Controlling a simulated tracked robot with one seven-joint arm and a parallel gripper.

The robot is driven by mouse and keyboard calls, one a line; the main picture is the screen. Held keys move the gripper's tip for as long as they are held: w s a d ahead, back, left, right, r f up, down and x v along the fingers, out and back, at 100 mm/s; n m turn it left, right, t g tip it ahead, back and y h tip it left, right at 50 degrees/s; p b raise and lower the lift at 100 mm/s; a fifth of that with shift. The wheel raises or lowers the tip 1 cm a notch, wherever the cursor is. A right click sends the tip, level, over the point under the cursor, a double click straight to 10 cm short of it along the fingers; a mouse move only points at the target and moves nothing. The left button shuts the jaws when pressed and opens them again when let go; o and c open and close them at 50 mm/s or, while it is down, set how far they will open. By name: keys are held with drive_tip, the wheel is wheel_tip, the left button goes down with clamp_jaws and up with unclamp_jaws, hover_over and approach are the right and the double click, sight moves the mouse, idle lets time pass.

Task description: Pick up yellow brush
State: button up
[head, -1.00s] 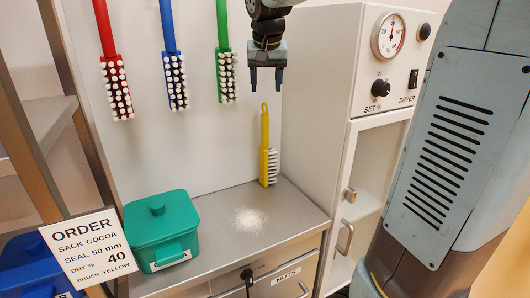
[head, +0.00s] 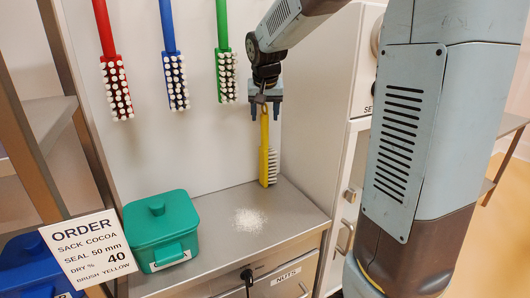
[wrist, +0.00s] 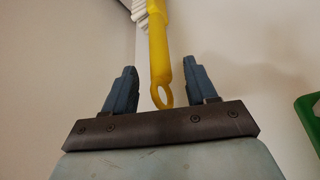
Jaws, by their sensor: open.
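The yellow brush (head: 264,152) stands upright at the back right of the steel counter, bristles facing right, close to the back wall. My gripper (head: 264,117) is open at the top of its handle. In the wrist view the yellow handle (wrist: 158,50), with its hanging loop at the end, runs between the two fingers of my gripper (wrist: 160,78). There is a gap on both sides, and I see no finger pressing on it. In the head view the top loop is hidden by my gripper.
Red (head: 115,88), blue (head: 175,82) and green (head: 227,76) brushes hang on the back wall to the left. A green lidded tub (head: 160,228) and spilled white powder (head: 249,219) are on the counter (head: 215,205). The dryer cabinet (head: 318,150) stands close on the right.

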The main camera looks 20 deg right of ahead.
drive_tip(key=shift+x, duration=1.5)
clamp_jaws()
